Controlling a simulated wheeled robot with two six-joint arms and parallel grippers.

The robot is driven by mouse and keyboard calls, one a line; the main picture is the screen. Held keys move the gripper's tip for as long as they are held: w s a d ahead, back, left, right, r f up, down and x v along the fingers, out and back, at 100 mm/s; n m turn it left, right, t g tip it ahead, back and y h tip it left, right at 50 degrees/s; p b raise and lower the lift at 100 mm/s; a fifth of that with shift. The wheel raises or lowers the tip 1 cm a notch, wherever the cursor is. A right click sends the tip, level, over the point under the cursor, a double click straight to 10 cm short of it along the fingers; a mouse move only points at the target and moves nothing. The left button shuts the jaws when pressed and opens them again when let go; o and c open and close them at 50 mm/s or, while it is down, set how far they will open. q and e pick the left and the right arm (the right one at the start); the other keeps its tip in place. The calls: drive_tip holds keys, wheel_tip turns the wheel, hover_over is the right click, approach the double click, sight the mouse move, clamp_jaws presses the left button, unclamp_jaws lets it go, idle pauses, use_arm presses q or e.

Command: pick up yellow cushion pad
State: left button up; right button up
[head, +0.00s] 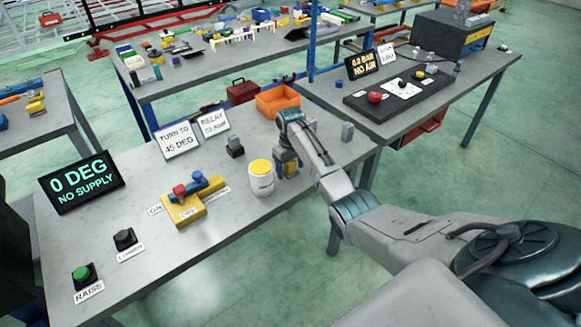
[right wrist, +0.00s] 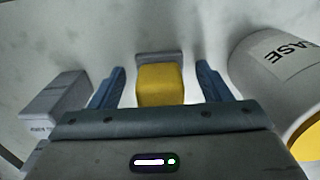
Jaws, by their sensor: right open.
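The yellow cushion pad (right wrist: 160,85) is in the right wrist view, a small yellow block with a grey part (right wrist: 158,58) at its far end. My right gripper (right wrist: 160,78) is open, with one blue finger on each side of the pad and visible gaps between fingers and pad. In the head view my right gripper (head: 287,168) points down at the bench just right of a white tub; it largely hides the pad there. My left gripper is not in view.
A grey block (right wrist: 55,103) is on the other side. An orange bin (head: 277,100) stands behind.

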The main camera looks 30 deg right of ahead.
drive_tip(key=c, duration=1.1)
drive_tip(key=shift+r, duration=0.15)
drive_tip(key=shift+c, duration=0.2)
wheel_tip(320, 180, up, 8)
drive_tip(key=b, duration=0.3)
drive_tip(key=shift+r, duration=0.9)
drive_tip(key=o, duration=0.5)
drive_tip(key=c, duration=0.3)
